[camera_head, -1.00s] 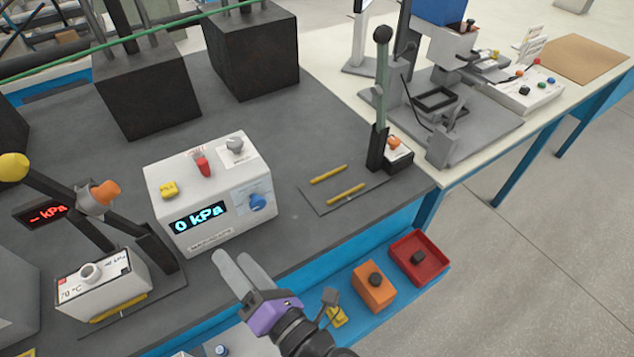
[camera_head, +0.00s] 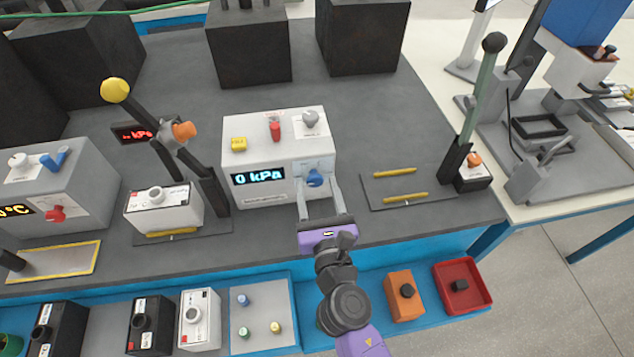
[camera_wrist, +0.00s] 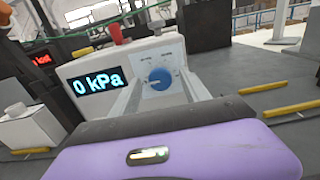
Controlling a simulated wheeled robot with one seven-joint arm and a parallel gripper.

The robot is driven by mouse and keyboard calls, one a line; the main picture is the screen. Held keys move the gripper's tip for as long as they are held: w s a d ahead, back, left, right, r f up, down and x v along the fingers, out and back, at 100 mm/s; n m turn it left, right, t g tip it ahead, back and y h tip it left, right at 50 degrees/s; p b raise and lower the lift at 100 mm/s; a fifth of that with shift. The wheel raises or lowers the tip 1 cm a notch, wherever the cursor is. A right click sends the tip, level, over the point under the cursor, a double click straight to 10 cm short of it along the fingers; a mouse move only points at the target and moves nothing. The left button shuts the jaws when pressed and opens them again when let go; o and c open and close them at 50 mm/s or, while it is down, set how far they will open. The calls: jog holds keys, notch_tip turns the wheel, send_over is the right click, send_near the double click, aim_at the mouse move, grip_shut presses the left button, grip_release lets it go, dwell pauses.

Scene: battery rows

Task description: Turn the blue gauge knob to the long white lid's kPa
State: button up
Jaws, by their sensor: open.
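The blue gauge knob (camera_head: 315,178) is on the front of a white gauge box (camera_head: 262,195) whose display (camera_head: 257,177) reads 0 kPa. My gripper (camera_head: 318,190) is open in front of the box, its two fingers pointing at the knob. In the wrist view the knob (camera_wrist: 160,78) shows between the fingertips (camera_wrist: 162,88); I cannot tell whether they touch it. A long white-topped block (camera_head: 165,212) with a round cap stands on a plate left of the box. Its label is too small to read now. Another white-topped block (camera_head: 200,320) lies in the front row.
A lever stand with a yellow ball (camera_head: 115,90) and red kPa display (camera_head: 133,132) is left of the box. A red knob (camera_head: 275,130) and grey knob (camera_head: 310,118) are on its top. A plate with yellow strips (camera_head: 405,187) and a tall lever (camera_head: 480,95) are right.

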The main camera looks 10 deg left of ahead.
jog(key=shift+x, duration=0.85)
grip_shut()
